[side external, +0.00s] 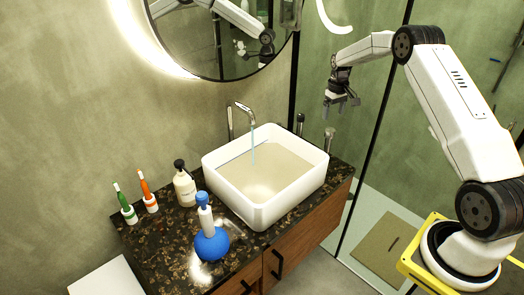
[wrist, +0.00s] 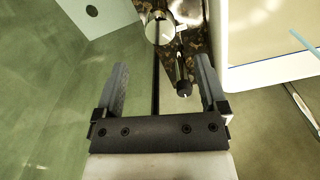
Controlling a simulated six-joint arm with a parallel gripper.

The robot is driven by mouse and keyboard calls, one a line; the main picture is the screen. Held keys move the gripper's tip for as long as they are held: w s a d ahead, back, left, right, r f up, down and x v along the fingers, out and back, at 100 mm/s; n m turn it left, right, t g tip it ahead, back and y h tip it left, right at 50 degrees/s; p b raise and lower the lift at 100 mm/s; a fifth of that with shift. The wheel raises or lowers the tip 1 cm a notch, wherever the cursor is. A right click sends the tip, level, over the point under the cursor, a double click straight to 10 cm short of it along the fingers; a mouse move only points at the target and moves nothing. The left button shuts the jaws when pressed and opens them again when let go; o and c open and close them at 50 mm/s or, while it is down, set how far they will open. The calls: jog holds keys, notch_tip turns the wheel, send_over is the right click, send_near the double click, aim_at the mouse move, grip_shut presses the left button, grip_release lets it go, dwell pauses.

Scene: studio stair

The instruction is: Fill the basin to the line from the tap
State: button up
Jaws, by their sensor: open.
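The white rectangular basin (side external: 222,183) stands on the counter with water in it, its surface below the rim. A thin dark line (side external: 236,152) shows on its far inner wall; I cannot tell exactly how the water stands against it. The chrome tap (side external: 243,108) pours a pale blue stream (side external: 253,148) into the basin. Two upright chrome fittings with dark tops, one nearer (side external: 329,140) and one farther (side external: 300,123), stand right of the basin. My gripper (side external: 342,104) is open and empty above them. In the wrist view, a chrome fitting (wrist: 182,75) shows between the open jaws (wrist: 160,65).
A blue flask-shaped bottle (side external: 211,243), a cream pump bottle (side external: 184,188) and green (side external: 127,210) and orange (side external: 149,195) toothbrushes in stands are on the dark stone counter (side external: 160,246). A round mirror (side external: 215,40) hangs behind. Shower glass stands right of the counter.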

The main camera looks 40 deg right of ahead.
aim_at(331, 129)
jog(key=shift+f, duration=0.15)
jog(key=shift+f, duration=3.8)
grip_shut()
